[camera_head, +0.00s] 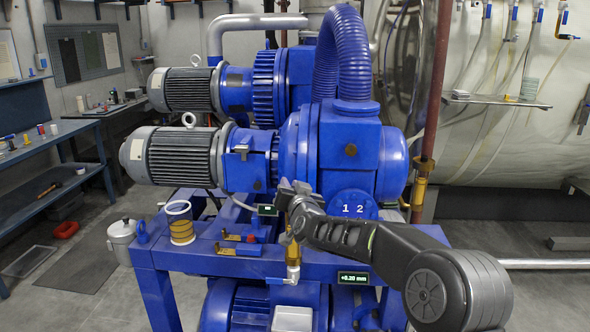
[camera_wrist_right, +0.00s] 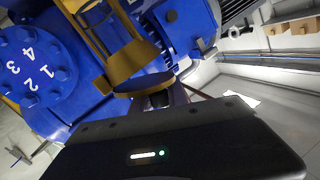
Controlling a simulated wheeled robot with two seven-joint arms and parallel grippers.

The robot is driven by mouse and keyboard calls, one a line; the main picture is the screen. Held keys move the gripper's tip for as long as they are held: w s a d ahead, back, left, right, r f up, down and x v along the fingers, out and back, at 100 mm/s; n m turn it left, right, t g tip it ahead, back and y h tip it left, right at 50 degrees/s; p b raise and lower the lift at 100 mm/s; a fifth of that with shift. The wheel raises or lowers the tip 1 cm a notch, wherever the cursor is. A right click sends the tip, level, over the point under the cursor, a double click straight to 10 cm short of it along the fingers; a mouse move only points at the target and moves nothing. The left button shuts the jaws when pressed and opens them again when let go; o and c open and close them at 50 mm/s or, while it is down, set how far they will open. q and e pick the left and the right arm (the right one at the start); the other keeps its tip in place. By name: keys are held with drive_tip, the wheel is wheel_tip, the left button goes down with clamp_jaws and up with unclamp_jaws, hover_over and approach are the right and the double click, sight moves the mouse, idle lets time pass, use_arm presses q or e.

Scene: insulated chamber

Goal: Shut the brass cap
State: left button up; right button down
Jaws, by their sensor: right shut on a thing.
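My right arm reaches in from the right in the head view. Its gripper (camera_head: 292,192) is at the front of the blue pump, left of the round blue flange (camera_head: 352,204) marked 1 2. In the right wrist view, a brass round part (camera_wrist_right: 130,62), which looks like the cap, stands just beyond the dark gripper (camera_wrist_right: 160,100). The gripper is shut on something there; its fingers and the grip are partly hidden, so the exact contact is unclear. Below the gripper in the head view is a brass fitting (camera_head: 293,250). My left gripper is out of view.
A small display (camera_head: 353,278) reads +0.20 mm. A red-brown pipe (camera_head: 437,90) rises right of the pump (camera_head: 300,150). Open floor lies at right.

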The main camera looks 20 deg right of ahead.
drive_tip(key=n+p, duration=0.1)
drive_tip(key=f+n+p, duration=0.1)
drive_tip(key=p, duration=0.1)
drive_tip(key=a+f+n+g+p, duration=0.1)
drive_tip(key=shift+w+h+p, duration=0.25)
drive_tip(key=shift+h+p, duration=0.05)
drive_tip(key=shift+p, duration=0.1)
drive_tip(key=c, duration=1.3)
unclamp_jaws()
drive_tip(key=shift+s, duration=0.1)
drive_tip(key=b+v, duration=0.2)
drive_tip(key=v, duration=0.5)
drive_tip(key=shift+s+r, duration=0.2)
drive_tip(key=shift+s, duration=0.1)
